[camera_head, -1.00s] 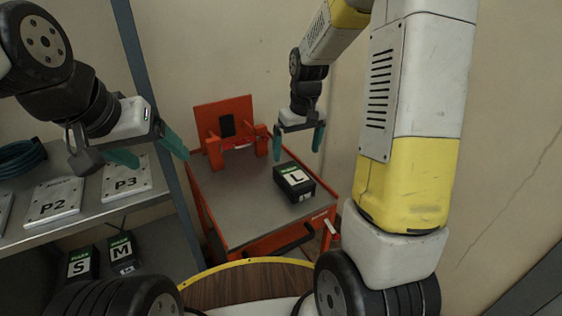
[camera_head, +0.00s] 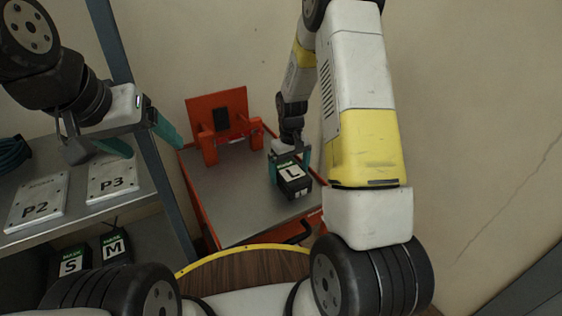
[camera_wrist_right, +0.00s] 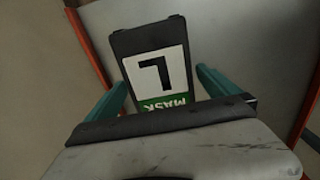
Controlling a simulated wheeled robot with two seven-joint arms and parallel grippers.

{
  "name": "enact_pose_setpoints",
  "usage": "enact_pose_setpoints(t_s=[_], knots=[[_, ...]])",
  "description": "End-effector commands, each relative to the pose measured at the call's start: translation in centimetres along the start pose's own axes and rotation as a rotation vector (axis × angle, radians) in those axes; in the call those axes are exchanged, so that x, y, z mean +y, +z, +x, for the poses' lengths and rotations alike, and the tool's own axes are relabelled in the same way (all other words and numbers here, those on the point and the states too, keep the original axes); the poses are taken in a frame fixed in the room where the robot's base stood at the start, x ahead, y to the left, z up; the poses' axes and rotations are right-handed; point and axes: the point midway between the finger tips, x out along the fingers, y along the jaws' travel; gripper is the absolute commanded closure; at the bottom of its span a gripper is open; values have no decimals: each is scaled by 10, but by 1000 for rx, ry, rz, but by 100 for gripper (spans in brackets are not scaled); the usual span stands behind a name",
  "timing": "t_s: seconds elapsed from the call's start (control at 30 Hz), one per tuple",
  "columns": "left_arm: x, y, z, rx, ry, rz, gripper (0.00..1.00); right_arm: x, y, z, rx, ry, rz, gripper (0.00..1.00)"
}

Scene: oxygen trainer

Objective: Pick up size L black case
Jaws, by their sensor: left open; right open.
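The size L black case (camera_head: 293,180) lies on the grey top of the orange cart (camera_head: 228,212), with its white L label facing up. My right gripper (camera_head: 289,166) is open and down at the case, with one teal finger on either side of its near end. In the right wrist view the case (camera_wrist_right: 153,40) lies between and beyond the open fingers (camera_wrist_right: 160,92); whether they touch it I cannot tell. My left gripper (camera_head: 146,142) is open and empty, above the shelf at the left.
Plates P2 (camera_head: 38,200) and P3 (camera_head: 112,178) lie on the left shelf. Cases S (camera_head: 70,260) and M (camera_head: 115,246) are below. The cart top left of the case is clear.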

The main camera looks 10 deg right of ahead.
Motion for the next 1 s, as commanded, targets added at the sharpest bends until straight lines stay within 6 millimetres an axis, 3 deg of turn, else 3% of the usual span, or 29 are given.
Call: enact_pose_setpoints(t_s=[0.27,0.7,1.0], knots=[[0,0,0,0,0,0,23,0,0,3,0,0,0,0],[0,0,0,0,0,0,23,0,0,3,0,0,0,86],[0,0,0,0,0,0,23,0,-1,1,2,0,0,89]])
